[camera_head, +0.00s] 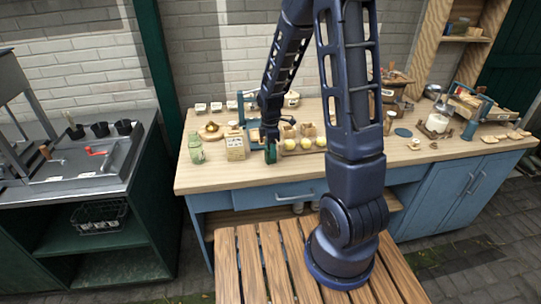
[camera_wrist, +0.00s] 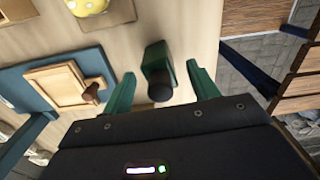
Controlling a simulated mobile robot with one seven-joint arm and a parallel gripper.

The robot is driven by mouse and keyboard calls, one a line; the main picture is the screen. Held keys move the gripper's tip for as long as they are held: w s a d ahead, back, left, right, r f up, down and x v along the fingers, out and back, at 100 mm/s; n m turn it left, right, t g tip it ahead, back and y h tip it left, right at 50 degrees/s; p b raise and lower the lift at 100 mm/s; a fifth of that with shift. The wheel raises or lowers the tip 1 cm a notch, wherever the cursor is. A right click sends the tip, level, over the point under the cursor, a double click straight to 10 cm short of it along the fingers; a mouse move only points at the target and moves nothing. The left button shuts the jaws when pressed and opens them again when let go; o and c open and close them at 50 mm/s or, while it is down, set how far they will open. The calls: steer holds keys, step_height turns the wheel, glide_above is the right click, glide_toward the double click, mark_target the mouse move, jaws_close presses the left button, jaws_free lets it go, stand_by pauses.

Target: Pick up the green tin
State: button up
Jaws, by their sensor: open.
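The green tin (camera_wrist: 155,62) stands out in the wrist view as a small dark-green block with a round black cap at its near end. My gripper (camera_wrist: 163,88) is open, with one green finger on each side of the tin. In the head view my gripper (camera_head: 270,150) is low over the front part of the wooden counter (camera_head: 225,176). There I cannot tell the tin apart from the green fingers.
A pale green jar (camera_head: 196,148) and a light box (camera_head: 235,146) stand left of my gripper. In the wrist view a wooden piece with a brown knob (camera_wrist: 62,88) lies left. The counter's front edge is close.

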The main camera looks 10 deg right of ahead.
steer(key=c, duration=1.2)
